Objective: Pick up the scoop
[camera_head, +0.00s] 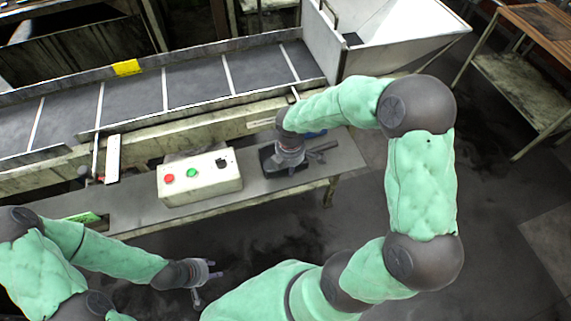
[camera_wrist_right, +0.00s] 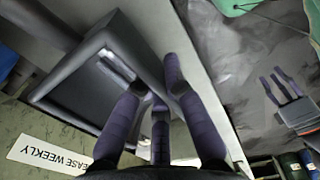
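The scoop is a dark grey pan (camera_head: 267,158) on the grey bench ledge, partly hidden under my right gripper. In the right wrist view the scoop (camera_wrist_right: 80,92) lies at left, with a raised rim and a lighter strip inside. My right gripper (camera_head: 291,158) is right over the scoop, and a dark bar to its right looks like the handle. In the right wrist view its fingers (camera_wrist_right: 160,92) are spread beside the scoop's near edge; contact cannot be told. My left gripper (camera_head: 203,280) is open and empty over the floor, and also shows in the right wrist view (camera_wrist_right: 284,88).
A white control box (camera_head: 200,177) with red and green buttons stands on the ledge (camera_head: 345,155) left of the scoop. A conveyor (camera_head: 195,82) runs behind it, with a white hopper (camera_head: 400,35) at upper right. A table (camera_head: 525,80) stands far right. The floor in front is clear.

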